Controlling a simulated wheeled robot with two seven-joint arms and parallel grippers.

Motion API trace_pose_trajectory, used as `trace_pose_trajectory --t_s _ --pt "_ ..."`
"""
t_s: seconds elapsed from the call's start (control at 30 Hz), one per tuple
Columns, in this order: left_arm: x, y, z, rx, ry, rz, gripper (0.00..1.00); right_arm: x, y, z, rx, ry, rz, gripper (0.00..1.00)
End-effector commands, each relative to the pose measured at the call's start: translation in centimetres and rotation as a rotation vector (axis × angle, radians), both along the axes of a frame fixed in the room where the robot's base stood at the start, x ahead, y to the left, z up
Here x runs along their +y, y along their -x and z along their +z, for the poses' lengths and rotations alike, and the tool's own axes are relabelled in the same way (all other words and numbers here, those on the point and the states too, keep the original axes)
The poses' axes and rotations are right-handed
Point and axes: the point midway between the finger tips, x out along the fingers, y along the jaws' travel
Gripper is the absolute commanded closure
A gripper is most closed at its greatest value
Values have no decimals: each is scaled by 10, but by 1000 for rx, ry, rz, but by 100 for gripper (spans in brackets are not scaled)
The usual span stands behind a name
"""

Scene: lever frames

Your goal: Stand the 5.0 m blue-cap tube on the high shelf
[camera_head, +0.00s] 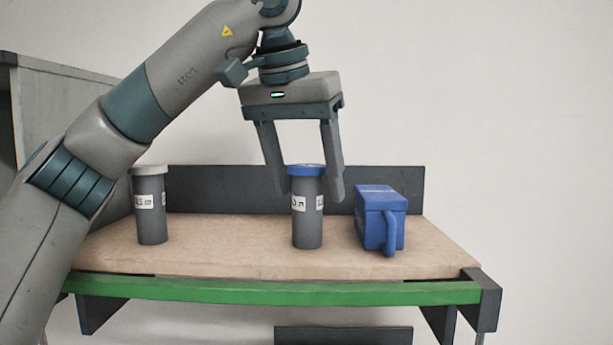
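The blue-cap tube (307,228) is a grey cylinder with a blue cap and a white label. It stands upright on the tan board of a green-edged shelf (225,262). Its label is turned and too small to read fully. My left gripper (310,194) points down from above, with one finger on each side of the tube's top. The fingers are spread wider than the cap, with small gaps seeming to show, so it looks open. My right gripper is not in view.
A grey tube with a pale cap (151,212) stands on the left of the shelf, near my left arm. A blue box with a handle (381,219) sits right of the blue-cap tube. A dark back panel (230,190) runs behind. Bare board lies between the tubes.

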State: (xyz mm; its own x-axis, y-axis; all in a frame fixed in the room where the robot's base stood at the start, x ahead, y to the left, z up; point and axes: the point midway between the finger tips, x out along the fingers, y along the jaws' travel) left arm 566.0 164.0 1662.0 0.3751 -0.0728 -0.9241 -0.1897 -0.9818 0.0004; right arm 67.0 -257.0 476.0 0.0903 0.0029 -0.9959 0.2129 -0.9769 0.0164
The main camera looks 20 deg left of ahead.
Motion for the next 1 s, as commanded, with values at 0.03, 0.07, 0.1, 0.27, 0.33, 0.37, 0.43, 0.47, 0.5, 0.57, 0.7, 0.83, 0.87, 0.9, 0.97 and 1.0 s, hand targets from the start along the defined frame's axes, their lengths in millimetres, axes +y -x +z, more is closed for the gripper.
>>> trace_pose_trajectory --t_s 0.03,0.07,0.1,0.27,0.33,0.37,0.43,0.47,0.5,0.57,0.7,0.83,0.87,0.9,0.97,1.0 --pt "0 0 0 0 0 0 38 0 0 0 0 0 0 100" --pt "0 0 0 0 0 0 38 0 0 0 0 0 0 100" --pt "0 0 0 0 0 0 38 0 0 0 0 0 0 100" --pt "0 0 1 0 0 0 38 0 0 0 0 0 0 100" --pt "0 0 3 -1 0 0 38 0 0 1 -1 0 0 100" --pt "0 0 4 -1 0 0 38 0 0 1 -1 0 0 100" --pt "0 1 6 -1 -1 0 38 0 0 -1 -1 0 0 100" --pt "0 2 7 -1 -1 0 38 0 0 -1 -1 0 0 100" --pt "0 3 9 -1 -1 0 38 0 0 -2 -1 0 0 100" --pt "1 5 14 -2 -1 0 38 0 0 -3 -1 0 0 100" --pt "2 10 27 -3 0 2 38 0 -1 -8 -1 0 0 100" --pt "3 17 44 -4 0 1 38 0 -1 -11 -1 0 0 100" --pt "4 19 48 -4 1 3 38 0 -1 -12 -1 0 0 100" --pt "4 21 55 -4 0 4 38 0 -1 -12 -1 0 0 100" --pt "5 25 63 -4 1 2 38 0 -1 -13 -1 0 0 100" --pt "5 27 69 -4 0 4 38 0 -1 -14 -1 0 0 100"
